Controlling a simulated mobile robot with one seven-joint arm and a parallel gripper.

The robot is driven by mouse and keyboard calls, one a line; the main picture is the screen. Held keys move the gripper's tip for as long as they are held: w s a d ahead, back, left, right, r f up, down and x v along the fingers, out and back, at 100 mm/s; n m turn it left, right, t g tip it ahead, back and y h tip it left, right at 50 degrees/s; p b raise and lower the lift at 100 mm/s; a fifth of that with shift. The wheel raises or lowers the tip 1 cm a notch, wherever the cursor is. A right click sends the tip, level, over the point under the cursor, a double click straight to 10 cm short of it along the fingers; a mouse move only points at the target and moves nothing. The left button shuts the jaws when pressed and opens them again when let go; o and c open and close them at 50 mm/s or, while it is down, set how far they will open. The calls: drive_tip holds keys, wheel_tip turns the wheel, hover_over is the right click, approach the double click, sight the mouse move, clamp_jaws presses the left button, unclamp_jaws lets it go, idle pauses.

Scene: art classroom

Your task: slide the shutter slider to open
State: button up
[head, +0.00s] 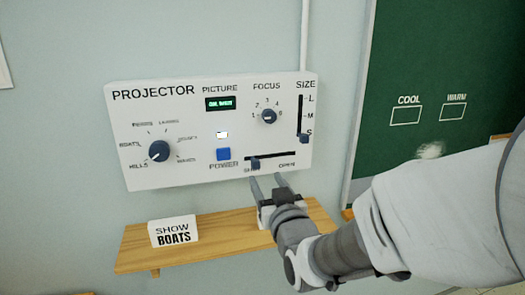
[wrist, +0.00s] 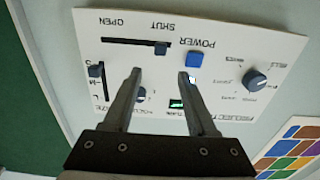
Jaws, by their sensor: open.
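The shutter slider (head: 255,164) is a small dark blue knob on a black horizontal slot at the lower right of the white projector panel (head: 140,115). It stands at the left end, by the SHUT label; OPEN is at the right end. The wrist view is upside down and shows the slider (wrist: 161,48) at the SHUT end, beyond the fingertips. My gripper (head: 267,180) is open and empty, just below the slider in the head view. In the wrist view its fingers (wrist: 160,74) are spread, with a visible gap between fingertips and slider.
The panel also has a blue POWER button (head: 223,154), a picture knob (head: 159,151), a focus knob (head: 269,116) and a size slider (head: 304,138) near S. Below is a wooden shelf (head: 200,246) with a SHOW BOATS card (head: 174,232). A green board (head: 420,70) stands right.

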sight(257, 163)
drive_tip(key=p+x, duration=0.5)
drive_tip(key=x, duration=0.5)
drive_tip(key=shift+w+f, duration=0.1)
drive_tip(key=shift+w, duration=0.3)
clamp_jaws()
idle(1.3)
